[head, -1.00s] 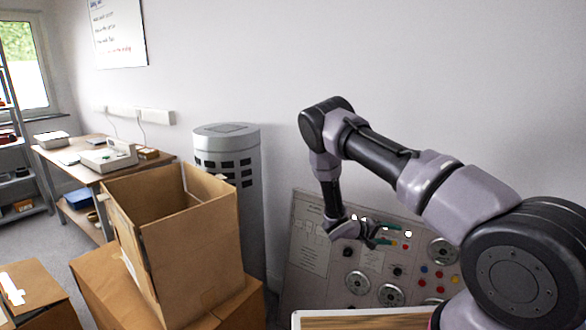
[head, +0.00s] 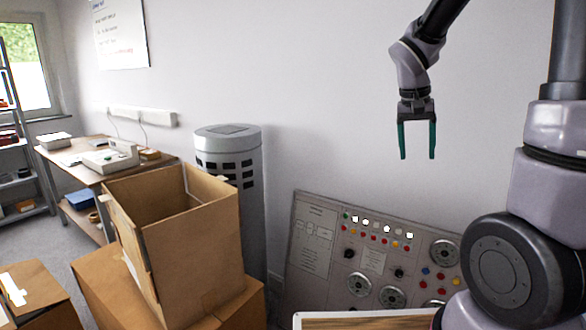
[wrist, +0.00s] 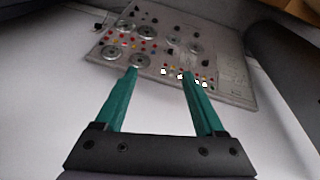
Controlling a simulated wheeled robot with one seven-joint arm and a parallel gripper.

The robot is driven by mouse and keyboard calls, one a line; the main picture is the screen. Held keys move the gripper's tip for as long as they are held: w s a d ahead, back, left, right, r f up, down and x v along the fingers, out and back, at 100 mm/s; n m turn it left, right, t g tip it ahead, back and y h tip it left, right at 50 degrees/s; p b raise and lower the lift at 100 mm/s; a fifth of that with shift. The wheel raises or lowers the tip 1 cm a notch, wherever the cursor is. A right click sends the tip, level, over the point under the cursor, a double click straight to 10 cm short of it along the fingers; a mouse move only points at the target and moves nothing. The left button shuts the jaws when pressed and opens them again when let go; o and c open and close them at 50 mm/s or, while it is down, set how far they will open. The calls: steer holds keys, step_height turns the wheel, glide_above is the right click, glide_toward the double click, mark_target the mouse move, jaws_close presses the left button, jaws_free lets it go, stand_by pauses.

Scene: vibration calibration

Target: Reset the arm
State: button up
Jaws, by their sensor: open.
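My gripper (head: 417,156) hangs from my raised arm with its two green fingers pointing down. The fingers are apart, with nothing between them. It is above the grey control panel (head: 318,262), in front of the white wall, and clear of both in the head view. The panel leans at the wall and carries dials, coloured buttons and lit white squares. In the wrist view the open gripper (wrist: 160,72) shows from behind, and the panel (wrist: 232,72) lies beyond its fingertips.
An open cardboard box (head: 195,250) stands on another box (head: 98,275) at the left. A grey cylinder (head: 252,215) with dark slots stands behind them. A desk (head: 88,174) stands far left. The air around my gripper is free.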

steer(key=s+a+r+t+y, duration=0.2)
steer(key=s+a+r+t, duration=0.1)
steer(key=s+r, duration=0.3)
steer(key=s+a+r+t+y, duration=0.2)
steer(key=s+r, duration=0.4)
steer(key=s, duration=0.3)
steer(key=shift+s+a+n+t+y, duration=0.15)
steer(key=shift+a+n+t+y, duration=0.2)
steer(key=shift+a, duration=0.25)
